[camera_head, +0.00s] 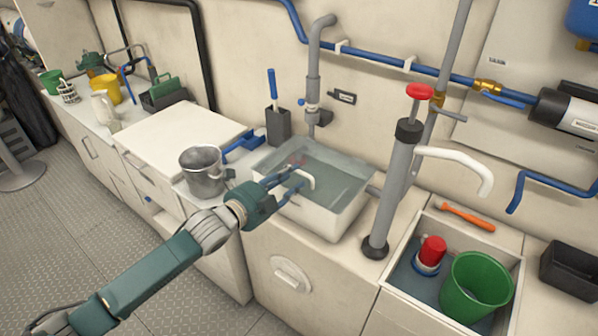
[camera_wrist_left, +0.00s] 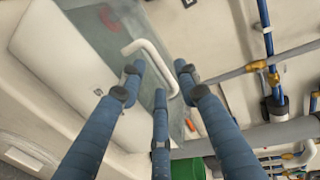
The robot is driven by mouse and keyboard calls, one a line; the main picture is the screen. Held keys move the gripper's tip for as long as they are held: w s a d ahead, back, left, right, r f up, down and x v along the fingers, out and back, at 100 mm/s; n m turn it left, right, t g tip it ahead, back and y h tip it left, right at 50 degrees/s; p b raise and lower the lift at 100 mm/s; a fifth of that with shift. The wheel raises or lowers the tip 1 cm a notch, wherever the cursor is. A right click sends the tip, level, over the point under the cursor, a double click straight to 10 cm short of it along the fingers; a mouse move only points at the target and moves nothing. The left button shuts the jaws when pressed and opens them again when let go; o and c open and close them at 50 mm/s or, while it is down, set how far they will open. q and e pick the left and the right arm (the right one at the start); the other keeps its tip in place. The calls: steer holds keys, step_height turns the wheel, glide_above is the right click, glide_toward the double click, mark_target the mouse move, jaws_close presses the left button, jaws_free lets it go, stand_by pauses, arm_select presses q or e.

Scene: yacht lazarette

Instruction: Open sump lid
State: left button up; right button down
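The sump is a white rectangular box (camera_head: 322,222) set in the counter in the head view. A clear, grey-tinted lid (camera_head: 335,178) lies over its top, and a white bar handle (camera_head: 305,180) stands on it. My left gripper (camera_head: 290,181) is at the handle, reaching in from the left. In the left wrist view, the fingers of my left gripper (camera_wrist_left: 160,80) are spread apart, with the white handle (camera_wrist_left: 150,58) showing between and beyond their tips. I cannot tell whether any finger touches it. My right gripper is in neither view.
A metal pot (camera_head: 203,172) stands left of the sump, close to my left arm. A grey hand pump (camera_head: 398,180) with a red knob stands to its right. Further right, an open bin (camera_head: 395,305) holds a green bucket (camera_head: 476,288) and a red-topped item (camera_head: 431,252).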

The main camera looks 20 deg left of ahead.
mark_target(299, 173)
arm_select(q)
steer(key=shift+x, duration=2.15)
steer(key=shift+s, duration=0.1)
jaws_close()
